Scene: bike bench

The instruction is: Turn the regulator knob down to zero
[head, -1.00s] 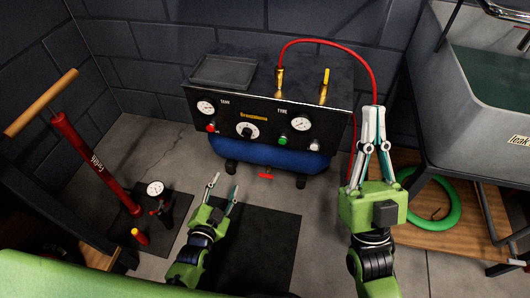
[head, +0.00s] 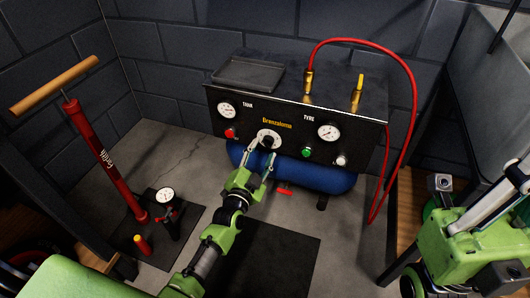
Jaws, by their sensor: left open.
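The regulator knob (head: 267,142) is a dark knob on a round white dial in the middle of the compressor's black front panel (head: 290,118). My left gripper (head: 263,150) is open, with its fingertips at the knob's lower edge, one on each side. The fingers partly cover the dial, so I cannot read the setting or tell whether they touch the knob. My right gripper (head: 510,190) is large at the right edge; its fingertips are cut off or hard to make out.
The panel also carries a tank gauge (head: 227,110), a tyre gauge (head: 329,132), a red button (head: 230,133) and a green button (head: 306,152). A red hose (head: 413,90) loops at the right. A red floor pump (head: 105,160) stands at the left. A grey tray (head: 248,73) lies on top.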

